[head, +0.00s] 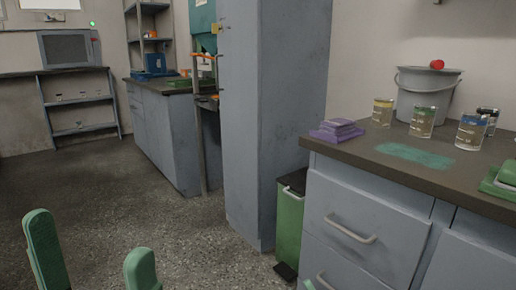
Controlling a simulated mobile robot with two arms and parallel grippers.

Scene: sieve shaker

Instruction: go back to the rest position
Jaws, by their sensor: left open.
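My left gripper (93,266) shows at the bottom left of the head view. Its two green fingers stand apart with nothing between them, over the speckled floor. It is clear of the counter and the cabinets. My right gripper cannot be made out; only a tiny green bit shows at the bottom edge near the drawers. No sieve shaker can be told for sure in this view.
A green bin (289,222) stands beside a tall grey cabinet (275,120). Shelves (83,128) stand at the back left. The floor (130,205) at left is free.

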